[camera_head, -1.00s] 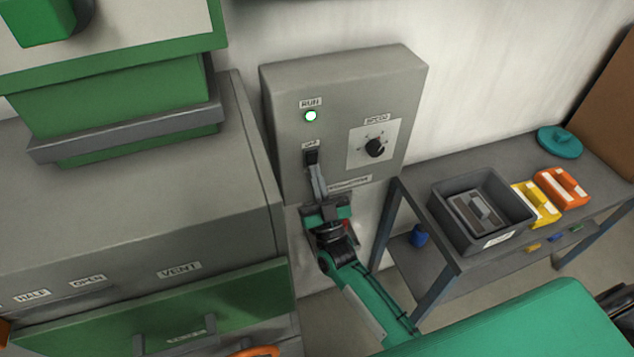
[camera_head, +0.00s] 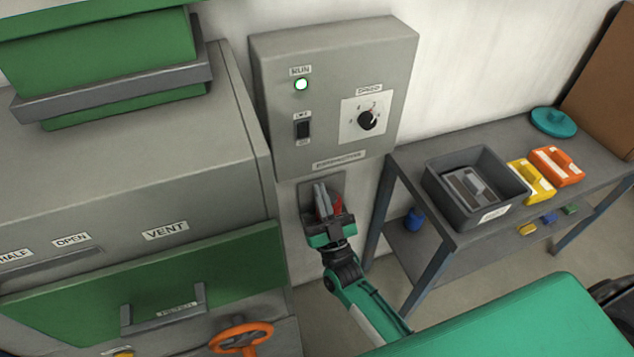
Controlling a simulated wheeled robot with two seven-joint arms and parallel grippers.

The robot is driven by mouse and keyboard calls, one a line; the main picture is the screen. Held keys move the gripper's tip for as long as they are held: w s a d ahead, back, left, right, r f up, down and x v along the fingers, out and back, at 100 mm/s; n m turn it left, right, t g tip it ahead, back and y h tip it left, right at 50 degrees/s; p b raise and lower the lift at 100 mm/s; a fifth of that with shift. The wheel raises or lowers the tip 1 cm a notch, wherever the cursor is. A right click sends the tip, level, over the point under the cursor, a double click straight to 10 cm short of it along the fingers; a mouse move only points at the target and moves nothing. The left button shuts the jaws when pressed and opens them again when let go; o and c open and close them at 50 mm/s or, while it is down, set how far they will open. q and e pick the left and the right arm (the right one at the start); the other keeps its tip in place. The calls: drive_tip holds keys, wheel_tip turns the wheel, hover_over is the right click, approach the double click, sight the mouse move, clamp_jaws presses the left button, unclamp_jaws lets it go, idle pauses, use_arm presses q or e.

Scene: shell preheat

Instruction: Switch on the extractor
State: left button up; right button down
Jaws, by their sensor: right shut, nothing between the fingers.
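The grey extractor control box (camera_head: 285,62) is on the wall at the picture's centre. Its RUN lamp (camera_head: 302,85) glows white with a green rim. The black rocker switch (camera_head: 303,129), with OFF above it and a small label below, is in full view. The SPEED knob (camera_head: 367,119) is on a white plate to the right. My right gripper (camera_head: 321,188) is shut and empty, just below the box and clear of the switch in the picture. My left gripper is out of view.
A grey cabinet with the VENT label (camera_head: 166,231), a green door (camera_head: 60,287) and an orange handwheel (camera_head: 240,337) stands at left. At right, a grey table (camera_head: 470,142) holds a dark bin (camera_head: 434,190), yellow (camera_head: 531,181) and orange (camera_head: 556,166) blocks and a teal lid (camera_head: 553,122).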

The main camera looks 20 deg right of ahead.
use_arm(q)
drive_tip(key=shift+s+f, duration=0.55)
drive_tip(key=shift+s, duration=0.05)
use_arm(e)
drive_tip(key=v, duration=0.2)
drive_tip(key=shift+s+f, duration=0.2)
drive_tip(key=shift+f, duration=0.05)
